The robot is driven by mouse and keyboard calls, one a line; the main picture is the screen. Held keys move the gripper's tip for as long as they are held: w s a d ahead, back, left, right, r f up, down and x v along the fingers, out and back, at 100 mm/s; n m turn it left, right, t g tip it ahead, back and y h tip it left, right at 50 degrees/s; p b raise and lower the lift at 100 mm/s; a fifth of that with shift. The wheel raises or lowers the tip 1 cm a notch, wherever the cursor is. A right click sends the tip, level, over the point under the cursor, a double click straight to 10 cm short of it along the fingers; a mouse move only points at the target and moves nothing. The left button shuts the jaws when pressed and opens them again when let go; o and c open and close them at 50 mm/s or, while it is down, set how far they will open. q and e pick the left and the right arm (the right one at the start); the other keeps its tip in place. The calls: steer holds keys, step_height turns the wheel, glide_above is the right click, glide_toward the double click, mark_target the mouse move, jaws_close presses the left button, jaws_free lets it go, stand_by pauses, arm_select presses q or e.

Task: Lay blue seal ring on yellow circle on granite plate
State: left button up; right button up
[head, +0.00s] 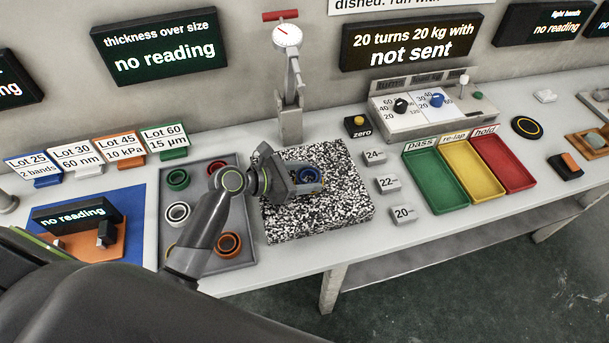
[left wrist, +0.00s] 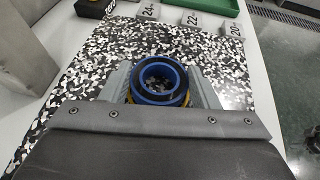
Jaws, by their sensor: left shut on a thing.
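The blue seal ring (head: 309,175) is between the fingers of my left gripper (head: 307,182), which is shut on it. In the left wrist view the blue ring (left wrist: 158,100) sits between the two grey fingers, over the speckled black-and-white granite plate (left wrist: 215,68). The plate (head: 335,213) lies on the bench in the head view. A yellow edge, likely the yellow circle (left wrist: 187,101), shows just beneath the ring; most of it is hidden. I cannot tell whether the ring touches the plate. My right gripper is not in view.
A grey tray (head: 240,257) with green, white and orange rings stands left of the plate. A dial gauge stand (head: 290,122) rises behind it.

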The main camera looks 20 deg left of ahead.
arm_select(q)
steer(key=shift+f, duration=0.1)
steer(key=o, duration=1)
steer(key=shift+s+a+r, duration=0.1)
steer(key=shift+r, duration=0.1)
steer(key=v, duration=1.1)
steer(key=shift+s+a+r, duration=0.1)
steer(key=shift+s+a, duration=0.15)
steer(key=shift+s, duration=0.05)
